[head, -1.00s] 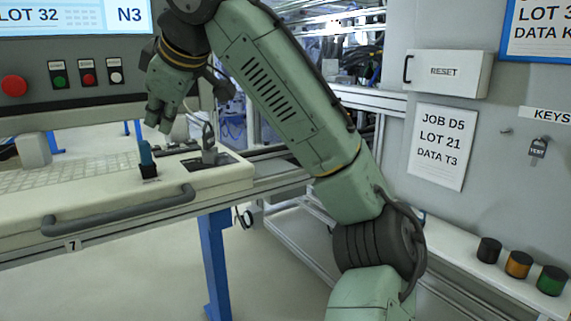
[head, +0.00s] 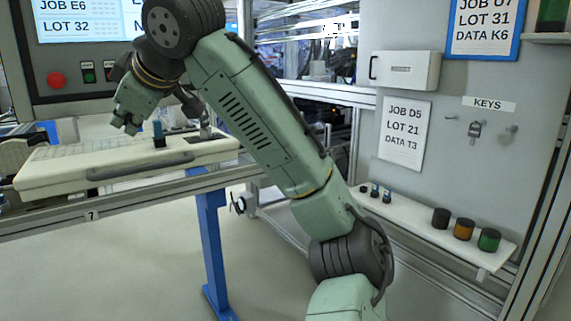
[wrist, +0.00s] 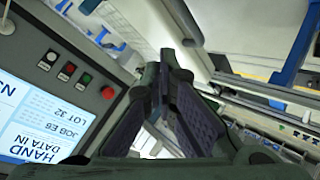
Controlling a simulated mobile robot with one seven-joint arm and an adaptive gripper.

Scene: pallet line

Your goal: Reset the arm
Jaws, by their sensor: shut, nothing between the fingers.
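My gripper (head: 127,122) hangs over the left part of the pale console, pointing down, with my green arm reaching to it from the lower right. Its dark fingers (wrist: 168,72) fill the middle of the wrist view, with nothing held. A white box (head: 405,70) with a dark handle on its left side is on the grey wall at the right, well apart from my gripper. Its label is too blurred to read now.
The console (head: 100,173) has a front handle and a small blue-topped piece (head: 158,134). A screen panel with a red button (head: 56,80) stands behind it; its screen (wrist: 40,122) shows in the wrist view. A shelf (head: 410,217) holds black, orange and green caps. A key (head: 475,130) hangs above.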

